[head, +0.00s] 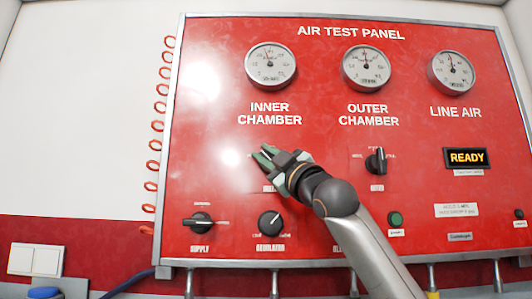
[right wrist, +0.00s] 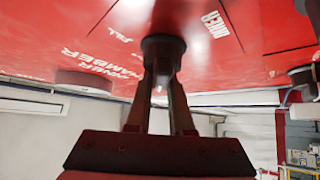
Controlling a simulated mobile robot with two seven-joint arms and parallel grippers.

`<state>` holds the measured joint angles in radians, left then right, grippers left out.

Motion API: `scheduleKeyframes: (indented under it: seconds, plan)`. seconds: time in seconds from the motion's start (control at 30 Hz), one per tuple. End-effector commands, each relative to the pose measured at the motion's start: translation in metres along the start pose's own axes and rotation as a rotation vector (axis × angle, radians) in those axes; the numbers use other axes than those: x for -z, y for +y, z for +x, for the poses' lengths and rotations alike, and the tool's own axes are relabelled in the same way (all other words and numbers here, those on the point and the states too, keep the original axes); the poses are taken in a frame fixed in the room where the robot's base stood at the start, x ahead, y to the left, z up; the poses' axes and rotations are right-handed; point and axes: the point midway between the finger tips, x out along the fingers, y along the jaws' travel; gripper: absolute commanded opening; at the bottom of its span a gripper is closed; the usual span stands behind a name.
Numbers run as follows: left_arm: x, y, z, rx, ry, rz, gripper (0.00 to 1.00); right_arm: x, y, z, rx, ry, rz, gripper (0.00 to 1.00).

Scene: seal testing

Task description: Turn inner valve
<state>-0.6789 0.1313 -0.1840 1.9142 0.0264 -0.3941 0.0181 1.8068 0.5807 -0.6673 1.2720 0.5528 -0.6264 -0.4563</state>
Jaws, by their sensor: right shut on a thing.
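The red air test panel (head: 225,180) fills most of the head view. My right gripper (head: 265,157) is at the panel below the INNER CHAMBER lettering. In the right wrist view, its two fingers (right wrist: 162,78) are shut on the inner valve knob (right wrist: 164,45), a dark round knob beside a printed INNER label (right wrist: 214,23). My left gripper is not in view.
An outer valve knob (head: 376,161) sits to the right of my gripper. The supply knob (head: 200,222) and regulator knob (head: 270,223) are below. Three gauges line the top; the inner chamber gauge (head: 270,66) is leftmost. A display (head: 467,157) reads READY.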

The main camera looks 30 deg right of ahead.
Motion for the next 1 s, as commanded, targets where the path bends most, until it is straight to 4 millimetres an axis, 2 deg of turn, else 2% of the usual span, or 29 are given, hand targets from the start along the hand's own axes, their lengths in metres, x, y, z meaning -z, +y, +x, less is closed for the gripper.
scheduleKeyframes:
  seconds: [0.03, 0.4, 1.0]
  plan:
    - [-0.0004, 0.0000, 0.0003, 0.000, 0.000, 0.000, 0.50, -0.0091, -0.0017, 0.0004, 0.031, -0.022, -0.028, 0.00]
    - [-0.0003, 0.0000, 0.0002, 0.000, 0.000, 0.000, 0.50, -0.0082, -0.0051, 0.0001, 0.179, -0.018, -0.172, 0.00]
    - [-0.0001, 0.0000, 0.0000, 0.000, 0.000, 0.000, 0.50, -0.0089, -0.0055, 0.0000, 0.219, -0.020, -0.216, 0.00]
